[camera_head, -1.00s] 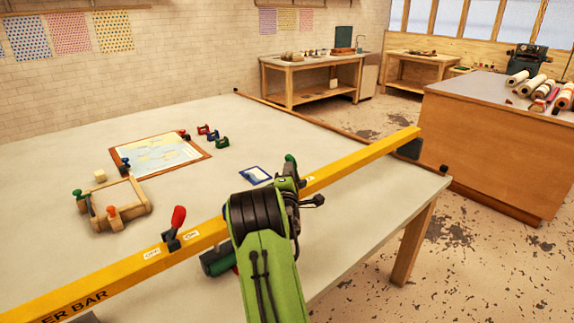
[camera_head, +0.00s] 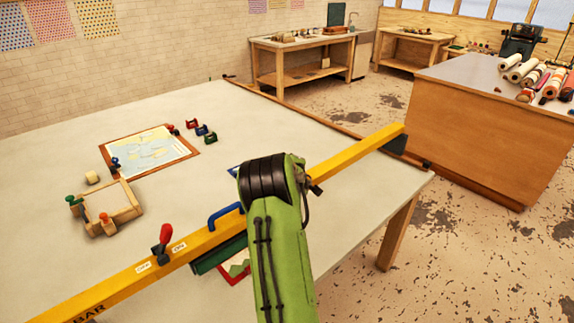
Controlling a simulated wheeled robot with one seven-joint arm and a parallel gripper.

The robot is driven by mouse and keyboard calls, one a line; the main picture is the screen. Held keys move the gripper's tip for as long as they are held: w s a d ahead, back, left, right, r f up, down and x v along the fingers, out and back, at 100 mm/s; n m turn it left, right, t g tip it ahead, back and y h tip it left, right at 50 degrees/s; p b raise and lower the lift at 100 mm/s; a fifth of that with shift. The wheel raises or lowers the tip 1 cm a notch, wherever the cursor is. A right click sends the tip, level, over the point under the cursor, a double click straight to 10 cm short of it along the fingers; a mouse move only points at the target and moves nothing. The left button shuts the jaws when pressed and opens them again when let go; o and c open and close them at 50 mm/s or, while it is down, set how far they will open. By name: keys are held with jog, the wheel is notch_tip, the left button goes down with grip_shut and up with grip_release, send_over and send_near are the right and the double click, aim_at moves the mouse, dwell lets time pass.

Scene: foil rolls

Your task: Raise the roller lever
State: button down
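A yellow bar (camera_head: 110,292) with "BAR" lettering runs diagonally across the table. A lever with a red grip (camera_head: 166,232) stands on it on a dark base, between two small white labels, and leans slightly to the right. I take it to be the roller lever. A blue handle (camera_head: 224,213) arches over the bar to its right. My green arm crosses the bar right of this handle and hides part of it. My gripper is hidden behind the arm, so its fingers do not show. The red lever appears clear of my arm.
A dark green part (camera_head: 218,256) and a red-edged piece (camera_head: 236,274) lie below the bar. A wooden frame (camera_head: 128,212), a framed map-like sheet (camera_head: 185,147) and several small coloured pieces stand on the left of the table. A wooden cabinet (camera_head: 465,135) stands at right.

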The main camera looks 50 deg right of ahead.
jog(key=shift+s+d+f, duration=0.1)
jog(key=shift+d+f, duration=0.1)
jog(key=shift+d, duration=0.25)
dwell(0.4)
